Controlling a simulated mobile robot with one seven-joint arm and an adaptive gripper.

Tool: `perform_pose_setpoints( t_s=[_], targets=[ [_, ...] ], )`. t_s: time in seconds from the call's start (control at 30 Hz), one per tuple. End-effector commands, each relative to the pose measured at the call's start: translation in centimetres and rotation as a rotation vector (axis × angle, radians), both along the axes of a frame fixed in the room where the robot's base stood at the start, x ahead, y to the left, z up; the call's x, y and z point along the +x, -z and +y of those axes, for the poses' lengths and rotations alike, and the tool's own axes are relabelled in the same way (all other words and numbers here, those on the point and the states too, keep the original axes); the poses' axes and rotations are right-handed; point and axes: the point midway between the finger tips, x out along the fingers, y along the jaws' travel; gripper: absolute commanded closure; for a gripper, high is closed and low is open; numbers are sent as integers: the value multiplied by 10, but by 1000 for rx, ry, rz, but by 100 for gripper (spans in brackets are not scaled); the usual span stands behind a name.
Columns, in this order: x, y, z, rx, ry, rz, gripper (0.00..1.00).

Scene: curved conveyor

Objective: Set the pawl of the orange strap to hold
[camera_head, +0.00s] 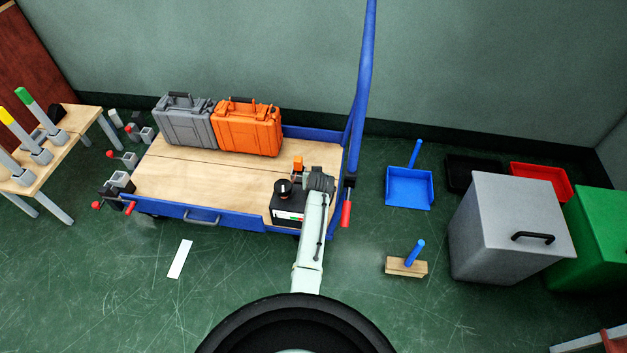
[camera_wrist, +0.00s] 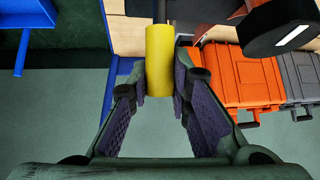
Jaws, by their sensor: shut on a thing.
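My gripper (camera_wrist: 163,84) is shut on a yellow cylindrical grip (camera_wrist: 160,50) on a dark rod; the grip stands between the two finger pads. In the head view my gripper (camera_head: 319,180) is over the right end of the cart, and the yellow grip is hidden there. A small orange part (camera_head: 298,163) shows just left of my gripper; I cannot tell whether it belongs to the orange strap. No strap or pawl can be clearly made out in either view.
A black box with a round knob (camera_head: 283,187) stands beside my gripper on the blue-framed cart (camera_head: 215,215). The orange case (camera_head: 250,130) and grey case (camera_head: 184,122) stand at the cart's back. The blue upright (camera_head: 360,90) rises to the right. Floor in front is mostly clear.

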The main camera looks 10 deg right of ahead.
Motion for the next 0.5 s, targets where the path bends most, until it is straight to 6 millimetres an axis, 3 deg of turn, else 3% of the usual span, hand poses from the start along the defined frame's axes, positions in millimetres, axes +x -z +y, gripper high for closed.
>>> perform_pose_setpoints(
  t_s=[0.5],
  targets=[
    [4,1,-2,11,0,42,100]
  ],
)
